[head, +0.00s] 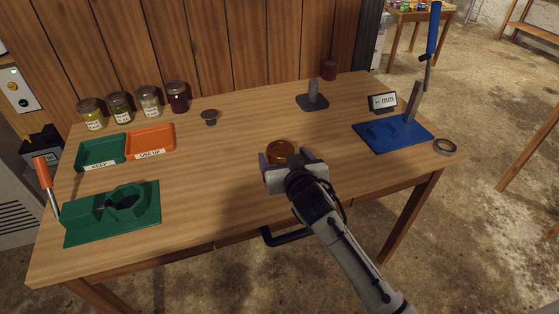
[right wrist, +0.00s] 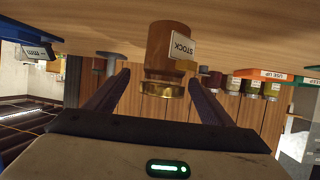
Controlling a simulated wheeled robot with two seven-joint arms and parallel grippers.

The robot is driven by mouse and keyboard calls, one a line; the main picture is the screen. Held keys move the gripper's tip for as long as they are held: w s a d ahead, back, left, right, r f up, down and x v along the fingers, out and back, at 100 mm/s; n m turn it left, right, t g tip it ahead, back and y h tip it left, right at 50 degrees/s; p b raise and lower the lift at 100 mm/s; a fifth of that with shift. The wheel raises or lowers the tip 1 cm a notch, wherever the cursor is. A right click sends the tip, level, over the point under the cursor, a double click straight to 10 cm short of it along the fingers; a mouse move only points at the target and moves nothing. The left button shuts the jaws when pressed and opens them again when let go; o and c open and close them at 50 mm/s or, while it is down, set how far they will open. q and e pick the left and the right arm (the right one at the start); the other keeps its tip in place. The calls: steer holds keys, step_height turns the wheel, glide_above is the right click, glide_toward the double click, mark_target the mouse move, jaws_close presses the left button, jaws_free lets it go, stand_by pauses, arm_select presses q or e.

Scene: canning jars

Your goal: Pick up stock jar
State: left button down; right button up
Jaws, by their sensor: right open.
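The stock jar is amber-brown with a gold lid (head: 281,148) and stands on the wooden table, near the middle. In the right wrist view, which is upside down, the stock jar (right wrist: 169,42) shows a white "STOCK" label and its gold lid. My right gripper (head: 285,156) is open, with one finger to each side of the jar's lid end. Wood and background show between the jar and the fingers. The gripper hides the jar's lower body in the head view. My left gripper is not in view.
Several filled jars (head: 150,101) stand at the back left, behind the green KEEP tray (head: 86,153) and orange USE UP tray (head: 165,139). A green fixture (head: 85,221) is front left.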

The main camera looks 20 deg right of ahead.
steer(key=shift+a+f+x, duration=0.1)
steer(key=shift+a+x, duration=0.05)
steer(key=shift+x, duration=1.35)
steer(key=shift+a+f+x, duration=0.15)
steer(key=shift+x, duration=1.35)
steer(key=c, duration=1.2)
steer(key=shift+r, duration=0.15)
steer(key=shift+c, duration=1.3)
